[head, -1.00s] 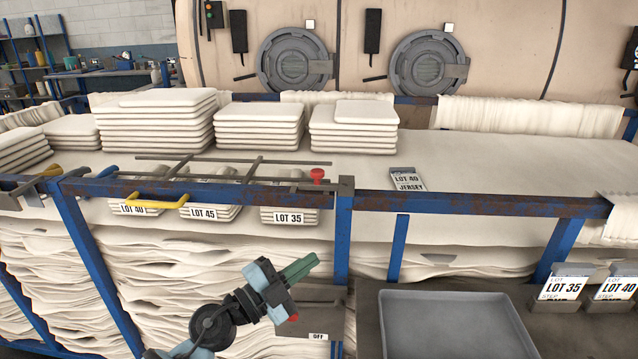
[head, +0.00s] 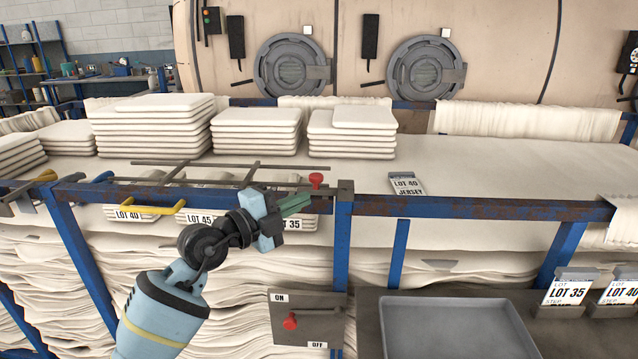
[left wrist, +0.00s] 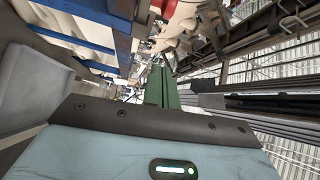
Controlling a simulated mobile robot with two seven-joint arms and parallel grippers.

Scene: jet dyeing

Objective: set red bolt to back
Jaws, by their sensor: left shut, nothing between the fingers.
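A red knob (head: 316,180), which looks like the red bolt's handle, stands upright on the dark bars at the rack's top rail, left of the blue-grey post. My left gripper (head: 296,204), with green fingers, is shut and empty. It is just below and left of the red knob in the picture, in front of the LOT 35 tray; whether it touches the knob I cannot tell. In the left wrist view the green fingers (left wrist: 161,86) lie together, and a red patch at the top is too unclear to name. My right gripper is not in view.
An ON/OFF panel (head: 330,303) with a red lever (head: 290,321) is below. A grey tray (head: 455,308) lies front right. Fabric stacks (head: 256,132) stand behind.

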